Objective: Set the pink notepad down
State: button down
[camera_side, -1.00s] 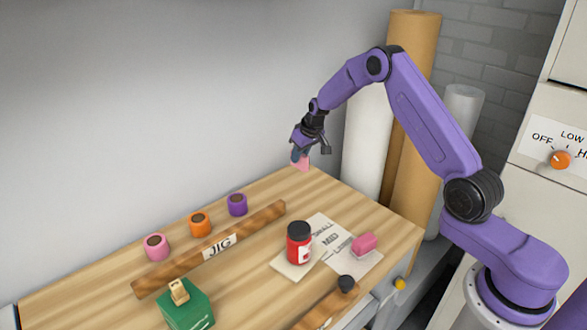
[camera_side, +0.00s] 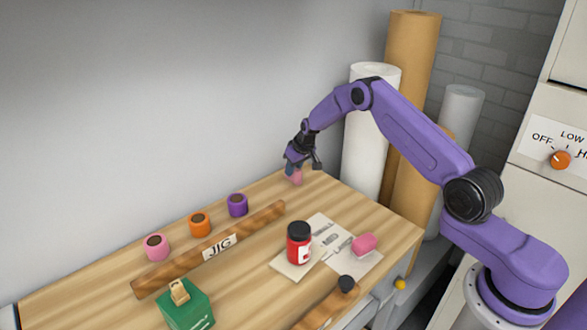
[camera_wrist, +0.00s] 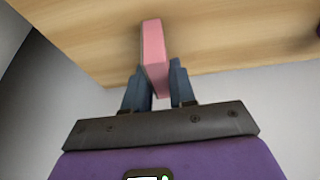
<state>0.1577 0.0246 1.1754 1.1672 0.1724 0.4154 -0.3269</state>
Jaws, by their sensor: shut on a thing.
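The pink notepad (camera_wrist: 154,55) is a thin pink block held between the two fingers of my gripper (camera_wrist: 154,88) in the wrist view. In the side view the pink notepad (camera_side: 297,177) shows below my gripper (camera_side: 293,170), over the far back corner of the wooden bench (camera_side: 262,192). It is close to the bench top. I cannot tell whether its lower end touches the wood.
A wooden bar labelled JIG (camera_side: 250,226) lies on the bench, with purple (camera_side: 237,206), orange (camera_side: 200,224) and pink (camera_side: 156,247) spools behind it. White (camera_side: 362,140) and brown rolls (camera_side: 412,50) stand right of my gripper.

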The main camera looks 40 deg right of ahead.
jog(key=shift+f, duration=0.1)
jog(key=c, duration=0.9)
grip_release()
jog(key=v, duration=1.2)
jog(key=s+a+r+n+g+y, duration=0.1)
jog(key=s+a+r+n, duration=0.3)
jog(key=s+a, duration=0.6)
jog(key=s+a+r+n+g+y, duration=0.15)
jog(key=s+a+r, duration=0.35)
jog(key=s+a, duration=0.55)
jog(key=s+d+n, duration=0.1)
jog(key=s+n, duration=0.1)
jog(key=s, duration=0.7)
jog(key=s+d+r+n+g+h, duration=0.1)
jog(key=s+n, duration=0.1)
jog(key=s, duration=0.7)
jog(key=s+d+n+g+h, duration=0.1)
jog(key=s+d+n, duration=0.1)
jog(key=s, duration=0.7)
jog(key=shift+s+d+r+n, duration=0.1)
jog(key=shift+s+r+n, duration=0.2)
jog(key=shift+n, duration=0.25)
